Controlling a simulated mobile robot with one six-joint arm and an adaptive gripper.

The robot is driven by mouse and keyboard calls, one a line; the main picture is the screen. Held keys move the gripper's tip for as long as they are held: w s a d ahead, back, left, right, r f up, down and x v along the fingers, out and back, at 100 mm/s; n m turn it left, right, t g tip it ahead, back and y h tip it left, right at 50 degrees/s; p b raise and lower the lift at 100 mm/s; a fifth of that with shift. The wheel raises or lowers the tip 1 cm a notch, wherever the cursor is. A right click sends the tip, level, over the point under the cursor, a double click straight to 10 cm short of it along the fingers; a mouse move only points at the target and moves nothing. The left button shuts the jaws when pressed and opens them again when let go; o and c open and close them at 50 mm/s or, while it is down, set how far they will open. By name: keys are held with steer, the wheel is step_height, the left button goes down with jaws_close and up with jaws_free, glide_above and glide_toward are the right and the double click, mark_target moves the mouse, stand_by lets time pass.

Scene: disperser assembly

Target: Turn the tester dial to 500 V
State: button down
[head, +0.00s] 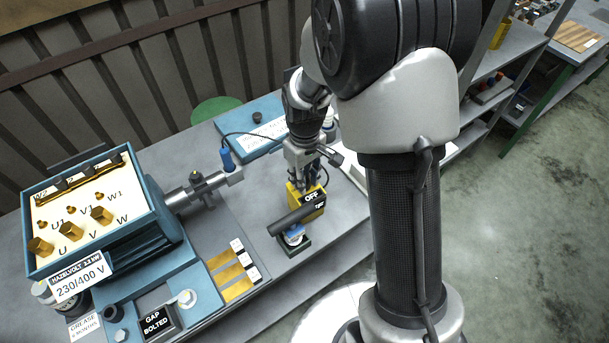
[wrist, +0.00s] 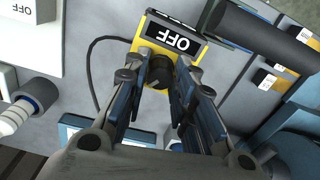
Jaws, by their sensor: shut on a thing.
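The tester is a yellow box (head: 293,203) on the bench, just below my gripper (head: 305,168) in the head view. Its black display reads OFF (head: 311,197); in the wrist view the display (wrist: 174,39) appears upside down. The tester's black dial (wrist: 160,72) sits between the fingertips of my gripper (wrist: 160,66), below the display. The fingers close on the dial from both sides. The dial's pointer and scale marks are hidden by the fingers. In the head view the dial is hidden.
A dark cylinder (head: 290,219) lies close in front of the tester, over a small stand. A motor terminal box (head: 150,236) labelled 230/400 V stands at left. A blue probe (head: 226,158) with a black cable is behind.

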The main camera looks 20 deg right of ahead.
stand_by(0.4)
steer(key=c, duration=1.3)
jaws_free()
step_height(320, 180, up, 12)
steer(key=shift+r, duration=0.1)
